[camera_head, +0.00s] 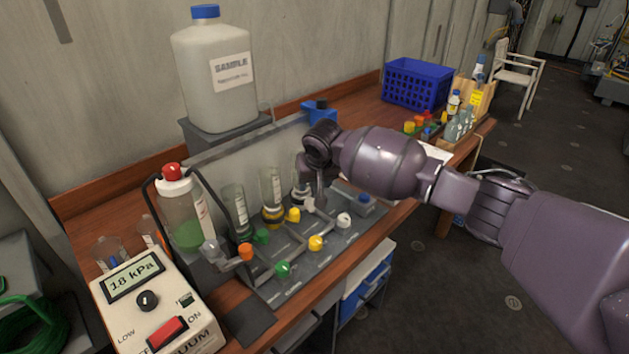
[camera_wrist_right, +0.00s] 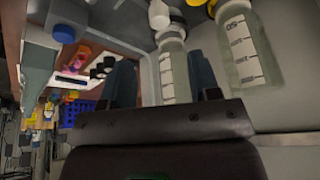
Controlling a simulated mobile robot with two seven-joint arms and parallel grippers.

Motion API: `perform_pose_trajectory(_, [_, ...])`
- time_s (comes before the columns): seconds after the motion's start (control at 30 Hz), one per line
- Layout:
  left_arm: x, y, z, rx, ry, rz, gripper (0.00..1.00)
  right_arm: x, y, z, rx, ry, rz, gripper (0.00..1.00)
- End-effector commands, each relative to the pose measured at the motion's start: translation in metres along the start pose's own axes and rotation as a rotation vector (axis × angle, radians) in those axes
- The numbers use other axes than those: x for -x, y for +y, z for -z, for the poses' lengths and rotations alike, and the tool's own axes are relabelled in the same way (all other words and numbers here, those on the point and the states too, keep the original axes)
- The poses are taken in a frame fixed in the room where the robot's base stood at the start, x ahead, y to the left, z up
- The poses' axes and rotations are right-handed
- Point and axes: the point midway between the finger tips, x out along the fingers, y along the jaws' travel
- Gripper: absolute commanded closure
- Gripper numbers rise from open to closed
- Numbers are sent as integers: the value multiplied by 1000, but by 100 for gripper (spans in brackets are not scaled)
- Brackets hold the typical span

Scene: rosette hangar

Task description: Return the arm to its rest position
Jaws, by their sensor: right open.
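My right arm (camera_head: 385,163) reaches in from the right over the bench. Its gripper (camera_head: 312,185) points down beside the graduated glass tubes at the back of the grey valve station (camera_head: 340,255). In the right wrist view the gripper (camera_wrist_right: 163,72) shows two separated dark fingers and is open. A graduated tube (camera_wrist_right: 173,70) appears close beyond the gap, and I cannot tell whether the fingers touch it. The gripper hides part of the rear tube in the head view. My left gripper is not in view.
A vacuum unit (camera_head: 150,300) reading 18 kPa and a red-capped bottle (camera_head: 183,210) stand at left. A large sample jug (camera_head: 213,80) stands behind. A blue basket (camera_head: 417,83) and small bottles are at the far right end. Open floor (camera_head: 540,150) lies right.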

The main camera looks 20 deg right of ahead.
Motion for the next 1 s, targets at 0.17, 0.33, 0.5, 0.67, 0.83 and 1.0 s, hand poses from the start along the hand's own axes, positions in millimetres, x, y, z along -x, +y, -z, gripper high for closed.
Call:
perform_pose_trajectory(0.17, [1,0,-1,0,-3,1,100,0,0,0,25,3,3,44])
perform_pose_trajectory(0.33, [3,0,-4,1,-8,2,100,5,-14,19,179,131,49,44])
perform_pose_trajectory(0.5, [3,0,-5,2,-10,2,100,38,-44,49,355,349,109,44])
perform_pose_trajectory(0.67, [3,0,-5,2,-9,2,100,61,-75,55,487,541,177,44])
perform_pose_trajectory(0.83, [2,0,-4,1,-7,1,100,70,-93,40,568,702,232,44])
perform_pose_trajectory(1.0, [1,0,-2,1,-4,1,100,70,-97,13,600,837,268,44])
